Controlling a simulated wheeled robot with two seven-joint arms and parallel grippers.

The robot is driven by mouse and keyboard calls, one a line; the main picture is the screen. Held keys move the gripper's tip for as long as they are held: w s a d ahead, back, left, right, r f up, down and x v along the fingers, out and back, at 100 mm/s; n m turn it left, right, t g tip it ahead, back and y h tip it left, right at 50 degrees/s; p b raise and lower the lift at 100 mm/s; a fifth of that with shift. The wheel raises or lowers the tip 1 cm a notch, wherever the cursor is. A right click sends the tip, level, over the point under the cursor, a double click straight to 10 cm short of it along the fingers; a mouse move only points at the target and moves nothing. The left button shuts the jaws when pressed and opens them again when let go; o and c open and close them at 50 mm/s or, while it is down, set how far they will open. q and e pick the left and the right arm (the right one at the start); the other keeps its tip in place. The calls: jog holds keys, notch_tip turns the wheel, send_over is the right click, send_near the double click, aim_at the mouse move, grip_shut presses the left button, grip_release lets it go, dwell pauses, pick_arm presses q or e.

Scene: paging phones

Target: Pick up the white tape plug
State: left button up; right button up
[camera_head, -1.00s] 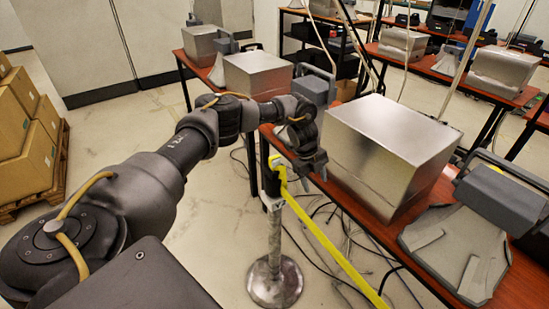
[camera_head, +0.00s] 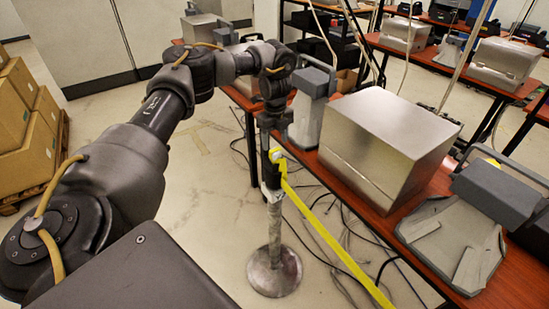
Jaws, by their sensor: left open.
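A metal post (camera_head: 275,235) with a round base stands on the floor at the left of the red-brown table. Yellow tape (camera_head: 325,245) runs from its dark head (camera_head: 266,165) down to the lower right. The small white tape plug (camera_head: 277,155) shows at the tape's upper end, on the post's head. My left gripper (camera_head: 270,132) is open, pointing down just above the post's head and the plug. Its dark fingers blend into the dark head, so I cannot tell whether they touch it. My right gripper is out of view.
A large metal box (camera_head: 388,140) and a grey tray-like piece (camera_head: 455,242) are on the red-brown table (camera_head: 335,185) to the right. A grey upright device (camera_head: 310,112) stands close behind the gripper. Dark cables lie on the floor. Cardboard boxes (camera_head: 25,140) are at the left.

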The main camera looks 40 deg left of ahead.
aim_at(274, 150)
pick_arm(q)
jog(key=shift+s+f+p, duration=0.1)
jog(key=shift+f+p, duration=0.2)
jog(key=shift+f, duration=0.1)
notch_tip(274, 150, down, 4)
jog(key=shift+a+r+p, duration=0.15)
jog(key=shift+r+p, duration=0.05)
jog(key=shift+p, duration=0.7)
jog(key=shift+f, duration=0.55)
jog(key=c, duration=1.1)
